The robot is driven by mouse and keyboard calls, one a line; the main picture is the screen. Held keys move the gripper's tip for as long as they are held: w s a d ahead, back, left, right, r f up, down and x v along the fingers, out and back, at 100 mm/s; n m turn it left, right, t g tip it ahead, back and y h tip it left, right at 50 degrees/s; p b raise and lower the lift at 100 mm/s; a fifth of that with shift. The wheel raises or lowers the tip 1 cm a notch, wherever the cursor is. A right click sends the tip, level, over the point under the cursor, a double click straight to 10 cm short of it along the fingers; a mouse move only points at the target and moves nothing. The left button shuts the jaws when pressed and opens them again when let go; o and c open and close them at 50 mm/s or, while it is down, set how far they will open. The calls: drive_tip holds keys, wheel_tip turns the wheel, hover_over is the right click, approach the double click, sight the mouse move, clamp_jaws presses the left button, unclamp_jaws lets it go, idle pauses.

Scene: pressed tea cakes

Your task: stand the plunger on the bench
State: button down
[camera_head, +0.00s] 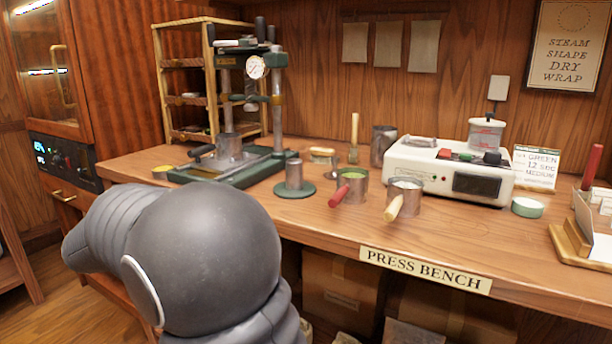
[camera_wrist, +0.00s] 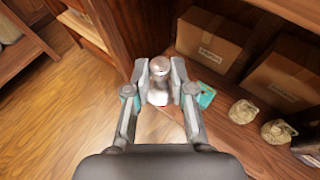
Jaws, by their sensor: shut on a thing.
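My gripper (camera_wrist: 158,82) is shut on a shiny silver metal piece, the plunger (camera_wrist: 159,92), seen from above in the wrist view. The plunger has a rounded top and sits between the two fingertips, with wooden floor and the edge of a low shelf behind it. Its lower end is hard to make out. The wooden press bench (camera_head: 430,230) runs across the head view. There my grey arm covers the lower left, and neither my gripper nor the plunger shows.
A green-based press (camera_head: 278,110), a metal cylinder on a green disc (camera_head: 294,178), two handled cups (camera_head: 352,187) (camera_head: 404,193) and a white heater unit (camera_head: 450,170) stand on the bench. Bare wood lies along its front edge. Cardboard boxes (camera_wrist: 212,47) sit beneath.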

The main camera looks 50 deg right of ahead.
drive_tip(key=s+d+r+m+g+h, duration=0.1)
drive_tip(key=d+r, duration=0.1)
drive_tip(key=r, duration=0.7)
drive_tip(key=s+d+r+m+g+h, duration=0.1)
drive_tip(key=d+r, duration=0.2)
drive_tip(key=r, duration=0.6)
drive_tip(key=s+d+r+m+g+h+b, duration=0.1)
drive_tip(key=s+d+r+m+g+h, duration=0.15)
drive_tip(key=s+d+r, duration=0.7)
drive_tip(key=s+d+f+m+g+h, duration=0.15)
drive_tip(key=s+d+m+g, duration=0.65)
drive_tip(key=s+d, duration=0.8)
drive_tip(key=shift+w+d+f, duration=1.25)
drive_tip(key=shift+w+f, duration=0.65)
drive_tip(key=shift+w, duration=0.05)
drive_tip(key=shift+w+d+f, duration=1.25)
drive_tip(key=shift+w+f, duration=0.65)
drive_tip(key=shift+f, duration=0.05)
drive_tip(key=shift+w+d+f, duration=1.25)
drive_tip(key=shift+w+f, duration=0.65)
drive_tip(key=shift+w, duration=0.05)
drive_tip(key=shift+f, duration=0.15)
drive_tip(key=c, duration=1)
unclamp_jaws()
